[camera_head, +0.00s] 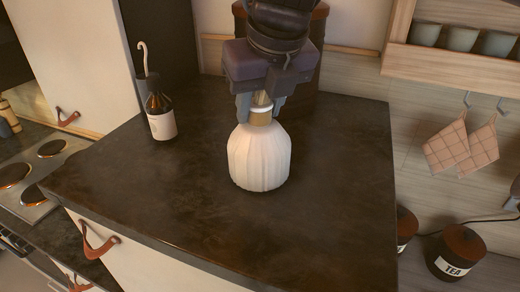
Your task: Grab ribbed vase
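The ribbed vase (259,160) is white with vertical ribs, a rounded body and a tan neck. It stands upright on the dark counter (330,200). My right gripper (262,112) comes down from the top of the picture, with one fingertip on each side of the vase's neck. The fingers are apart with the neck between them. I cannot tell whether they press on it. The gripper hides what is above the neck. My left gripper is not in view.
A dark bottle (161,118) with a pale label stands left of the vase. A brown container (305,80) stands behind the gripper. A shelf with cups (460,39) is at upper right. The counter in front and to the right is clear.

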